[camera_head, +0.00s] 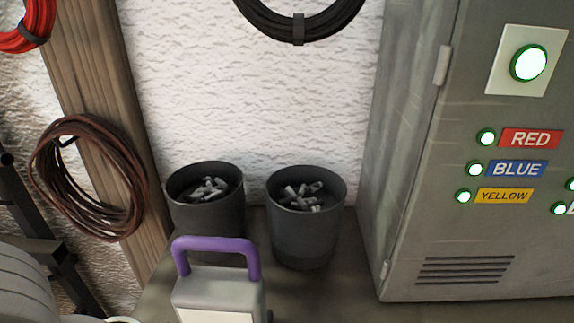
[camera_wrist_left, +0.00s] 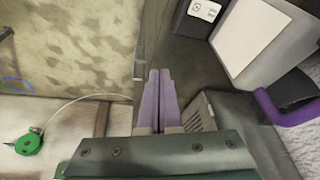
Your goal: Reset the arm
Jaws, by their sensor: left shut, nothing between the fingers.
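My left gripper (camera_wrist_left: 160,74) shows in the left wrist view as two purple fingers side by side, shut and empty. Its fingertips point toward a dark grey-brown surface, apart from the objects around it. I cannot tell the distance to that surface. The left gripper does not show in the head view; a pale rounded part at the lower left edge may be my arm. My right gripper is in neither view.
A grey box with a purple handle (camera_head: 218,246) stands before two dark bins (camera_head: 305,235) (camera_head: 205,218). A metal cabinet (camera_head: 400,150) with lit buttons stands right. A coiled brown cable (camera_head: 88,180) hangs left. A green reel (camera_wrist_left: 28,143) lies left in the wrist view.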

